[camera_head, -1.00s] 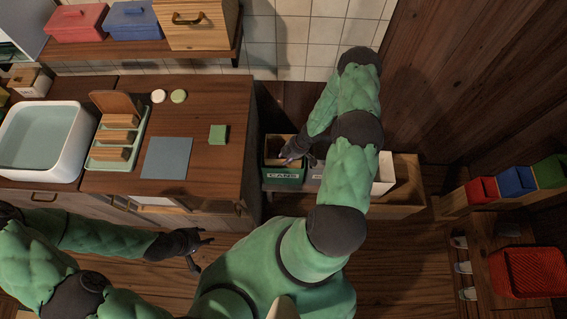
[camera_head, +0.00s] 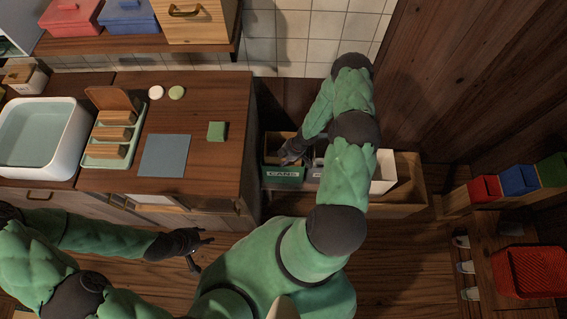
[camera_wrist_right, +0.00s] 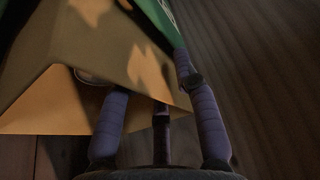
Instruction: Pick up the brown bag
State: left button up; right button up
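The brown bag (camera_wrist_right: 140,60) fills the upper left of the right wrist view as tan, folded paper-like panels. In the head view a brown patch (camera_head: 274,146), seemingly the bag, shows in the green bin (camera_head: 284,174) labelled CANS. My right gripper (camera_head: 291,158) is down at this bin. In the wrist view the fingers of my right gripper (camera_wrist_right: 150,90) are spread apart at the bag's edge, one against its opening and one on the outer right side. Contact cannot be told. My left gripper (camera_head: 203,254) is open and empty, low in front of the cabinet.
A row of bins continues right of the CANS bin, with a white one (camera_head: 383,174) and a wooden crate (camera_head: 410,200). The counter (camera_head: 205,95) stands left of the bins. A wooden wall (camera_head: 480,80) and a red basket (camera_head: 527,272) are on the right.

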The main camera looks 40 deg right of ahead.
jog(key=shift+f, duration=0.15)
grip_shut()
dwell(0.4)
